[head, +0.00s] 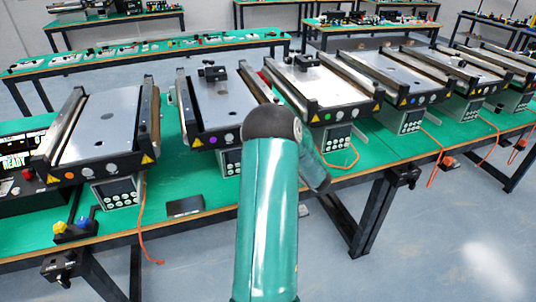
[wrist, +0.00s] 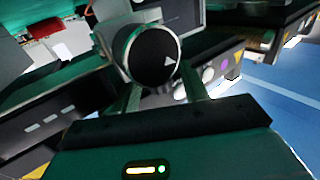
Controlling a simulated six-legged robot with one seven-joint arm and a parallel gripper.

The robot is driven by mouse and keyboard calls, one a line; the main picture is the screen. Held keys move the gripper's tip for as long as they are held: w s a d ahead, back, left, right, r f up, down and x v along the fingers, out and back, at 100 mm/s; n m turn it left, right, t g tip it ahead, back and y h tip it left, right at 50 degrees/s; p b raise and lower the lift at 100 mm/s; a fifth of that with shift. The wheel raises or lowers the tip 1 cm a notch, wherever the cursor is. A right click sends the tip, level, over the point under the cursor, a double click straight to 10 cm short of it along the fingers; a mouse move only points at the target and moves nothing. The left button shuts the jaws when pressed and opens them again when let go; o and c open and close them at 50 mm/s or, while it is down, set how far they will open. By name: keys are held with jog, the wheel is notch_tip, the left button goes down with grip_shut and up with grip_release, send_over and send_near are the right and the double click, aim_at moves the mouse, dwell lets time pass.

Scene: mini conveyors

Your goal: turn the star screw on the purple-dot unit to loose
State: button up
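The purple-dot unit (head: 207,114) is second from the left in the front row, with its purple dot (head: 213,140) on the front panel. The purple dot also shows in the wrist view (wrist: 208,75). A round black knob with a silver rim and a white triangle mark (wrist: 155,55) is close ahead of my gripper (wrist: 163,88). The gripper's two fingers stand apart, one toward each side of the knob. I cannot tell whether they touch it. I cannot make out a star shape on the knob. In the head view my arm hides the gripper.
An orange-dot unit (head: 101,122) stands to the left and a green-dot unit (head: 316,88) to the right on the green table. Below the panel hangs a grey keypad box (head: 229,162). A dark flat item (head: 185,206) lies near the table's front edge.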

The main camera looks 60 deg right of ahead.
jog(key=v, duration=1.3)
jog(key=shift+s, duration=0.4)
jog(key=shift+c, duration=0.4)
